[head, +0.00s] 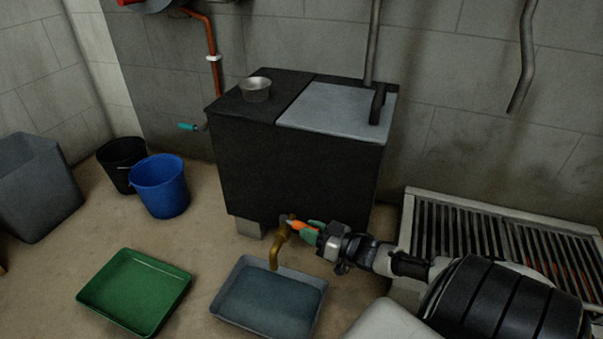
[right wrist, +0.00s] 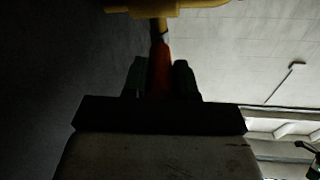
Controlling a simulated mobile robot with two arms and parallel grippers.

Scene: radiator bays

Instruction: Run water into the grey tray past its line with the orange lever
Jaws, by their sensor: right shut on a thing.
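The grey tray (head: 247,322) lies on the floor below the brass tap (head: 276,250) on the front of the black tank. Bluish water shows in the tray; I cannot make out its line or how the level stands to it. The tap's spout points down over the tray's far edge; I cannot tell whether water is running. My right gripper (head: 308,231) is shut on the orange lever (head: 297,225) of the tap. In the right wrist view the lever (right wrist: 160,68) stands between the two fingers, with the yellow tap body (right wrist: 172,8) beyond. My left gripper is not in view.
A green tray (head: 134,292) lies left of the grey one. A blue bucket (head: 160,187), a black bucket (head: 122,160) and a grey bin (head: 37,190) stand at the left. The black tank (head: 292,172) carries a metal cup (head: 255,90). A slatted radiator (head: 500,235) is at the right.

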